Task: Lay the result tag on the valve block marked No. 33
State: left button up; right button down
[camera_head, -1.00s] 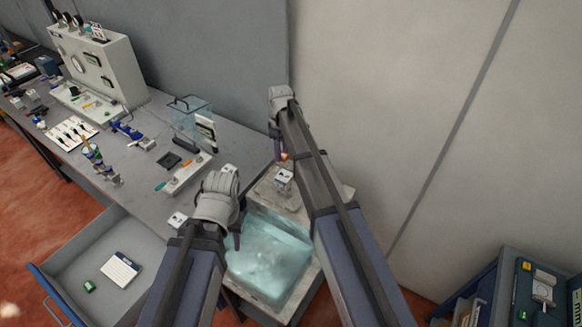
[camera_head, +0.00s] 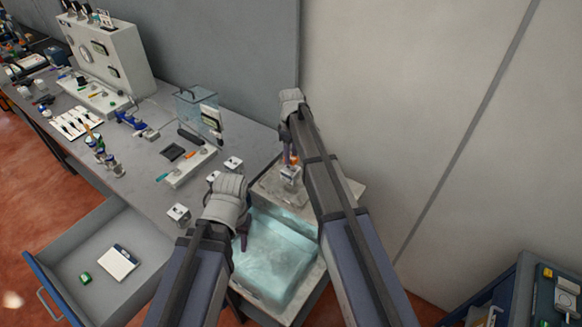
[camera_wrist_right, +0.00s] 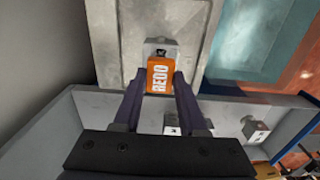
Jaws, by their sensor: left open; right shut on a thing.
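My right gripper (camera_wrist_right: 160,90) is shut on an orange result tag (camera_wrist_right: 160,76) that reads REDO. In the head view the tag (camera_head: 294,159) is small, beside the right gripper (camera_head: 287,152). The tag is just above or at a pale valve block (camera_head: 290,175) on the tank's ledge; I cannot tell if they touch. In the right wrist view the tag covers part of this block (camera_wrist_right: 160,46), and its number is not readable. My left gripper (camera_head: 243,240) is open and empty over the near side of the water tank.
Other pale blocks (camera_head: 233,163) (camera_head: 178,214) stand on the grey bench near the tank (camera_head: 272,258). An open drawer (camera_head: 70,262) holds a white card and a green piece. A clear screen (camera_head: 192,105) and a test panel (camera_head: 108,55) stand further back.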

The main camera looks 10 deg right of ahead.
jog(key=shift+f+b, duration=1.8)
jog(key=shift+b, duration=0.05)
jog(key=shift+f, duration=0.2)
jog(key=shift+c, duration=2.3)
grip_release()
jog(key=shift+r, duration=0.2)
notch_tip(320, 180, up, 12)
jog(key=p, duration=1.2)
jog(key=s+a+m, duration=0.2)
jog(key=s+a, duration=0.2)
jog(key=s, duration=1.1)
jog(key=s+a+m+h, duration=0.1)
jog(key=s+a+m, duration=0.2)
jog(key=s, duration=1.2)
jog(key=shift+s+a, duration=0.3)
jog(key=shift+a, duration=0.65)
